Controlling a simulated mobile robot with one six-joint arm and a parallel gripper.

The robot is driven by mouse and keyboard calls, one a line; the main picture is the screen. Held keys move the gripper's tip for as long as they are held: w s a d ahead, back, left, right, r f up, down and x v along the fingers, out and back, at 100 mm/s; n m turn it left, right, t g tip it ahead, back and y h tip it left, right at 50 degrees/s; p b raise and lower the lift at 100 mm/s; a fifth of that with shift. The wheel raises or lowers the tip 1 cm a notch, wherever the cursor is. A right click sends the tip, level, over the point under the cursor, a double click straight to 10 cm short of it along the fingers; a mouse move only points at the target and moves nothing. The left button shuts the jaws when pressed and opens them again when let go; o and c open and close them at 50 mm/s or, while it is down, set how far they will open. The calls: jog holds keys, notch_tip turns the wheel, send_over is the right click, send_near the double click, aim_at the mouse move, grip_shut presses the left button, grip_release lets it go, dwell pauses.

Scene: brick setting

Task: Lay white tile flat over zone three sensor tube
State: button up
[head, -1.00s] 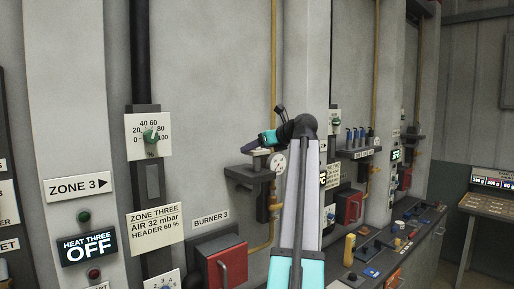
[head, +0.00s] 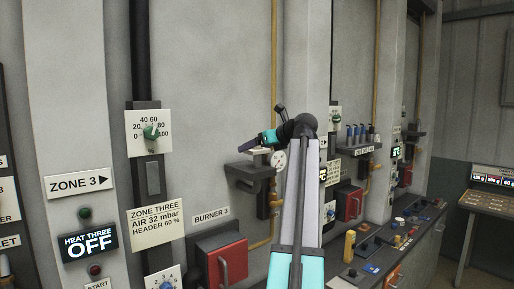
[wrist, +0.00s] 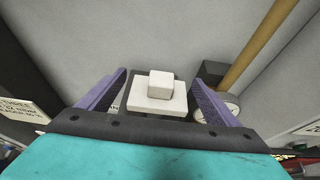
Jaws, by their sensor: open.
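A white tile (wrist: 148,104) with a smaller white block (wrist: 160,84) on top shows between the purple fingers in the wrist view. My gripper (wrist: 158,85) is open around it, with a gap on each side. In the head view my gripper (head: 247,144) is above a dark wall bracket (head: 245,174), and a small pale piece, apparently the tile, shows beneath it. The zone three sensor tube cannot be made out; the tile or the bracket may hide it.
A round gauge (head: 279,161) and a yellow pipe (head: 273,70) stand close to the right of my gripper. The red burner box (head: 226,266) is below. A second bracket with blue-topped tubes (head: 358,135) is farther right.

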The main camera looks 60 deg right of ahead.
jog(key=shift+r, duration=0.15)
jog(key=shift+r, duration=0.2)
jog(key=b+v, duration=0.5)
jog(key=v, duration=0.7)
jog(key=shift+r, duration=0.1)
dwell(0.4)
